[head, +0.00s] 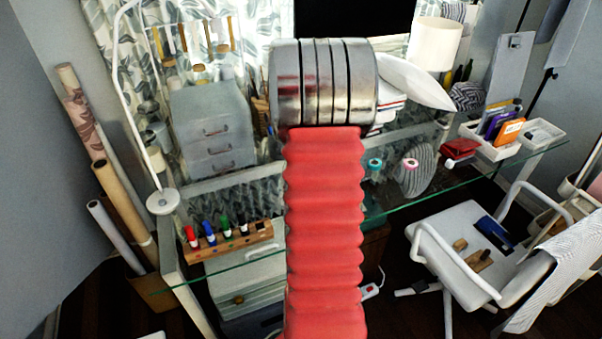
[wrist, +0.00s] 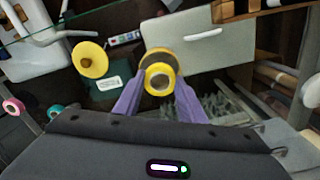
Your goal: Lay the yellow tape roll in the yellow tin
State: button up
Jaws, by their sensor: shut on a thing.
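My gripper (wrist: 160,85) shows in the wrist view, its two purple fingers closed on the yellow tape roll (wrist: 160,69). My gripper and the held roll do not show in the head view.
A pink roll (head: 410,164) and a teal roll (head: 375,166) stand on the glass desk (head: 440,180). A wooden marker rack (head: 228,240) sits at its left end. A white chair (head: 470,235) stands at right. A white drawer unit (wrist: 205,40) is beyond my gripper in the wrist view.

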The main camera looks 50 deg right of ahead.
jog(key=shift+f, duration=1.4)
jog(key=o, duration=1.1)
jog(key=shift+r, duration=0.1)
notch_tip(320, 180, up, 14)
jog(key=shift+f, duration=0.2)
jog(key=shift+w+d, duration=0.1)
